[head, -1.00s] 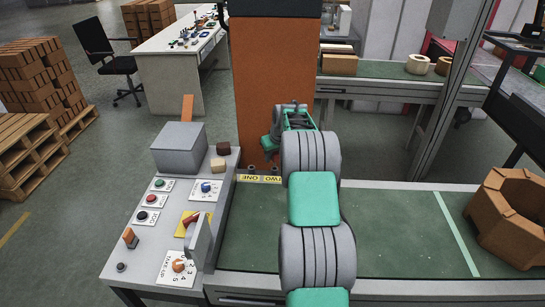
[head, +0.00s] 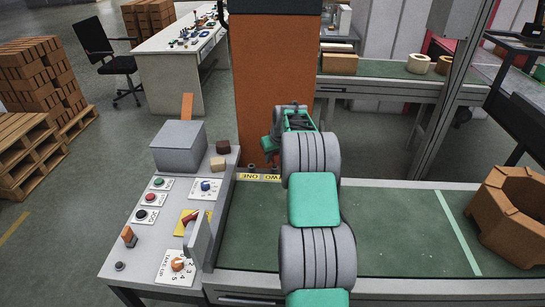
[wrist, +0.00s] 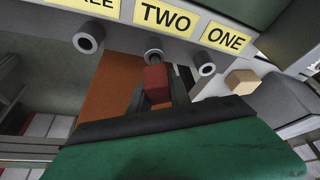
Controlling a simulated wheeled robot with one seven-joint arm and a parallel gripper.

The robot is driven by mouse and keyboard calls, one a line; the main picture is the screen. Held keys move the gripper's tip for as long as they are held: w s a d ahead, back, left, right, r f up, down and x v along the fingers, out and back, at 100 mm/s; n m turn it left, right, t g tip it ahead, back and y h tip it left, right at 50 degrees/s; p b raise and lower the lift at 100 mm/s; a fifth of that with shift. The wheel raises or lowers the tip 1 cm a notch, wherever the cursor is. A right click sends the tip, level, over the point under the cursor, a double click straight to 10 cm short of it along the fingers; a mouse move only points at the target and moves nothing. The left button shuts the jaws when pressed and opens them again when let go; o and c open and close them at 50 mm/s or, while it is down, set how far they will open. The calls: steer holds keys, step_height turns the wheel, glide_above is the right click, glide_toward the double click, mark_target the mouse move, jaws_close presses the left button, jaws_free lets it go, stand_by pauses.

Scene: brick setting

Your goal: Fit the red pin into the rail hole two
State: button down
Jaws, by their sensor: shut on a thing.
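The red pin (wrist: 156,82) is held between the fingers of my gripper (wrist: 158,98), which is shut on it. In the wrist view, the pin's far end appears directly below the round grey socket of hole two (wrist: 155,56), under the yellow TWO label (wrist: 165,17). I cannot tell whether the pin touches the socket or has entered it. In the head view, my gripper (head: 270,155) is at the far edge of the conveyor, close to the rail labels (head: 260,178), and my arm hides part of that area.
The sockets of hole one (wrist: 205,68) and hole three (wrist: 87,40) flank hole two. A control panel (head: 150,222) with a grey box (head: 178,148) stands left of the rail. An orange column (head: 272,90) rises behind. A brown ring-shaped block (head: 510,220) sits at the right.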

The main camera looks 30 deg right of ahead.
steer(key=shift+f+b, duration=1.05)
steer(key=shift+f, duration=0.5)
steer(key=c, duration=0.7)
jaws_free()
steer(key=shift+r, duration=0.15)
step_height(320, 180, up, 6)
steer(key=p, duration=0.3)
